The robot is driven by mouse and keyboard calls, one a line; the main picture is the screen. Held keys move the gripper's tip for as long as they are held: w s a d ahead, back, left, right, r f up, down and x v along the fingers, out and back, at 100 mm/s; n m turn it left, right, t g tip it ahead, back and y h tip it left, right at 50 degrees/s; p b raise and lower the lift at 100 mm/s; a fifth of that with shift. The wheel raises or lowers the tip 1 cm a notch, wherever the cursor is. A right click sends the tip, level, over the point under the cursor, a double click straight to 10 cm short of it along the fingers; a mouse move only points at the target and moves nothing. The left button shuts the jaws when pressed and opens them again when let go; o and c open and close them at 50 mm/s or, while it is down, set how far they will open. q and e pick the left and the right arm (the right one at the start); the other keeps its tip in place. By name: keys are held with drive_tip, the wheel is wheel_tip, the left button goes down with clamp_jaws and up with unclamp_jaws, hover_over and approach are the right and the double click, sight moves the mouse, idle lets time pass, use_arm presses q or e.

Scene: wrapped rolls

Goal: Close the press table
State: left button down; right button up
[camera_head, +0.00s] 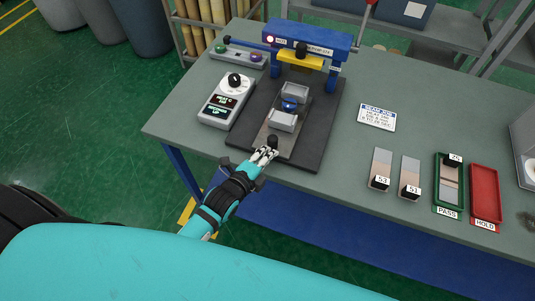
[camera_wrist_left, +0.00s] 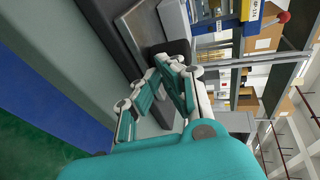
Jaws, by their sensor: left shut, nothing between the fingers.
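The press (camera_head: 305,45) stands at the back of a dark base plate (camera_head: 320,120) on the workbench, with a blue frame and a yellow crossbar. Its sliding table (camera_head: 268,136) extends forward from under the frame. Two grey blocks with a blue part (camera_head: 289,104) between them sit on the table. A black knob (camera_head: 272,142) is at the table's front end; it also shows in the left wrist view (camera_wrist_left: 178,47). My left gripper (camera_head: 265,153) is shut and empty, right at the knob's front side; I cannot tell whether it touches. My right gripper is not in view.
A control box (camera_head: 227,100) with a dial and a button panel (camera_head: 238,57) stand left of the press. A label card (camera_head: 377,117), two sample strips, a green PASS tray (camera_head: 436,195) and a red HOLD tray (camera_head: 485,193) lie to the right.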

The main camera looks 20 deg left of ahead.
sight(279, 124)
use_arm(q)
drive_tip(key=w+b, duration=0.1)
drive_tip(key=w, duration=0.3)
drive_tip(key=w+b, duration=0.1)
drive_tip(key=w, duration=0.3)
drive_tip(key=w+b, duration=0.1)
drive_tip(key=w, duration=0.4)
drive_tip(key=shift+d+f, duration=0.2)
drive_tip(key=shift+d, duration=0.05)
drive_tip(key=shift+w+r, duration=0.15)
drive_tip(key=shift+w, duration=0.05)
drive_tip(key=shift+r, duration=0.2)
drive_tip(key=shift+a+f, duration=0.1)
